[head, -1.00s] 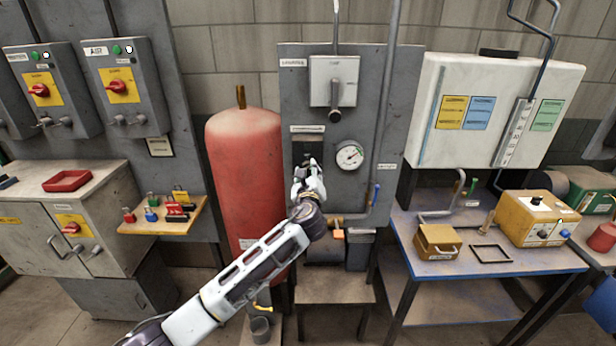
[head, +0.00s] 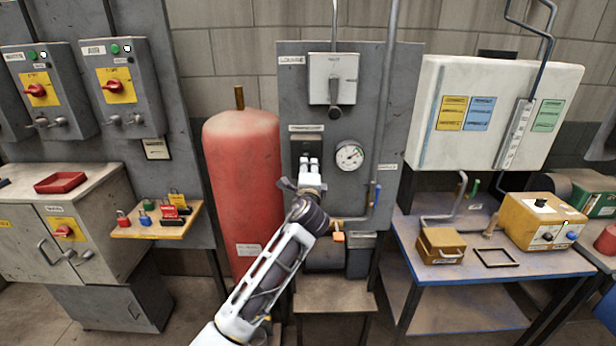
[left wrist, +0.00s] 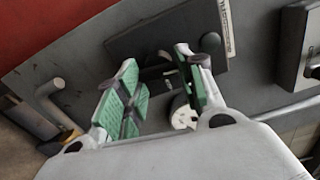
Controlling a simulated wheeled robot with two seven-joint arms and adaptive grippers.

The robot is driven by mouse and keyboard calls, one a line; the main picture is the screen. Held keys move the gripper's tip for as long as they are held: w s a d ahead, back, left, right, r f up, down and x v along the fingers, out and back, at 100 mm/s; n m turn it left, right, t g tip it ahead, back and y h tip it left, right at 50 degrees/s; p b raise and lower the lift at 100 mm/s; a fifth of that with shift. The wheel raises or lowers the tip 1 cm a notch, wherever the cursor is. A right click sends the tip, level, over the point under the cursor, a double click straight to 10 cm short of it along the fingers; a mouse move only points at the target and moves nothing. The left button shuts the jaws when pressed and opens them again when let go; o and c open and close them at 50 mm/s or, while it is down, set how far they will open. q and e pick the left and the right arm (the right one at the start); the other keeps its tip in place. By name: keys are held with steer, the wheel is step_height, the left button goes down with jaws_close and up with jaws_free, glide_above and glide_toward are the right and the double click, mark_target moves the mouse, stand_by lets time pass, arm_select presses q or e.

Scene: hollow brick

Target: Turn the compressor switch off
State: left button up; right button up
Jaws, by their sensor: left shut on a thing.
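The compressor switch (head: 305,145) is a dark plate under a white label on the grey panel, left of the round gauge. My left gripper (head: 310,165) is at its lower part and hides some of it. In the left wrist view the dark switch plate (left wrist: 140,42) lies just beyond the fingertips. A round black knob (left wrist: 210,42) shows near the plate's end. My left gripper (left wrist: 158,78), with green finger pads, is shut on a dark part of the switch; the exact contact is partly hidden. My right gripper is not in view.
A red tank (head: 243,180) stands close left of the arm. A grey box with a lever (head: 334,82) is above the switch, and a gauge (head: 349,156) is to its right.

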arm_select(q)
steer(key=shift+n, duration=0.6)
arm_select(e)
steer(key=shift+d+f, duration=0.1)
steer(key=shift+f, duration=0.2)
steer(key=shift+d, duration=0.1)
arm_select(q)
steer(key=o, duration=1)
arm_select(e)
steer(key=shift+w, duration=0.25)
arm_select(q)
steer(key=shift+s, duration=0.15)
steer(key=s, duration=1.1)
steer(key=shift+s, duration=0.35)
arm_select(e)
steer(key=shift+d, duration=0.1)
